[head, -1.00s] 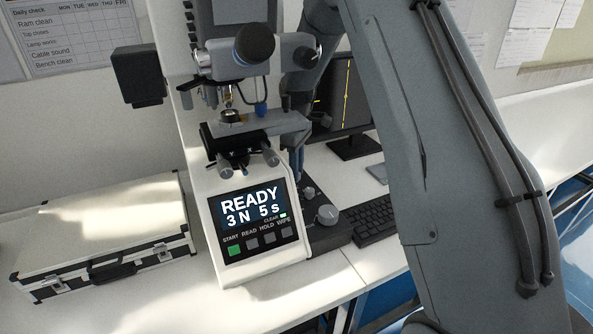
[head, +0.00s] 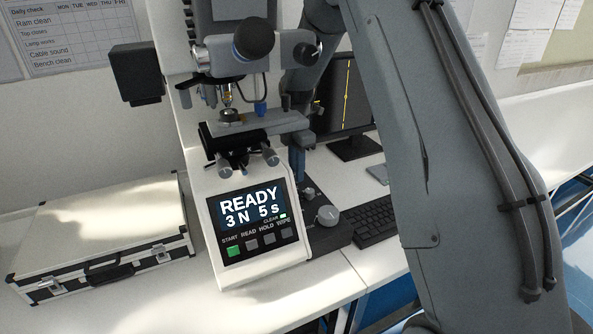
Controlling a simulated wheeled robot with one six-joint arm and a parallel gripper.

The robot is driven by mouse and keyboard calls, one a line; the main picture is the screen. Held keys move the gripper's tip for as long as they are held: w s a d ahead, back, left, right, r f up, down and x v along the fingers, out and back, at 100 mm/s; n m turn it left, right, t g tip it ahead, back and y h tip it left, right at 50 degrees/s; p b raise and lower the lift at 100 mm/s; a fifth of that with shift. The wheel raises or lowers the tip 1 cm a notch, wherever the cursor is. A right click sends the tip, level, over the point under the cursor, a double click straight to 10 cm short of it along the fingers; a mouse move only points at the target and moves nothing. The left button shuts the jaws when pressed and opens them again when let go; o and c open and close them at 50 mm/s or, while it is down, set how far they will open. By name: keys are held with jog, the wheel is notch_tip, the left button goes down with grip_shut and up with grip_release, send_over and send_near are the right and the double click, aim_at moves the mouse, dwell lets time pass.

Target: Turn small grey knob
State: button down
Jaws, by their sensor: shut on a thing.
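My gripper (head: 297,168) shows small, with blue and dark parts, at the end of my arm behind the right side of the hardness tester. It points down at the back of a dark control box (head: 330,236) and looks shut on the small grey knob there. The fingertips and their contact are partly hidden and too small to see clearly. A larger round grey knob (head: 327,216) stands on the same box, nearer the front, and is untouched. The tester's screen (head: 249,207) reads "READY 3 N 5 s".
The tester's stage (head: 262,126) and its knobs lie close to the left of my gripper. A monitor (head: 347,105) and a keyboard (head: 365,218) are to the right. A white case (head: 105,235) lies on the bench at left. My arm covers much of the right side.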

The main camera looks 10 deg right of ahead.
jog(key=n, duration=0.5)
jog(key=shift+n, duration=0.3)
jog(key=n, duration=0.4)
jog(key=shift+n, duration=0.3)
jog(key=c, duration=1.6)
grip_release()
jog(key=shift+o, duration=0.2)
jog(key=shift+r+b, duration=1.15)
jog(key=shift+r, duration=2.8)
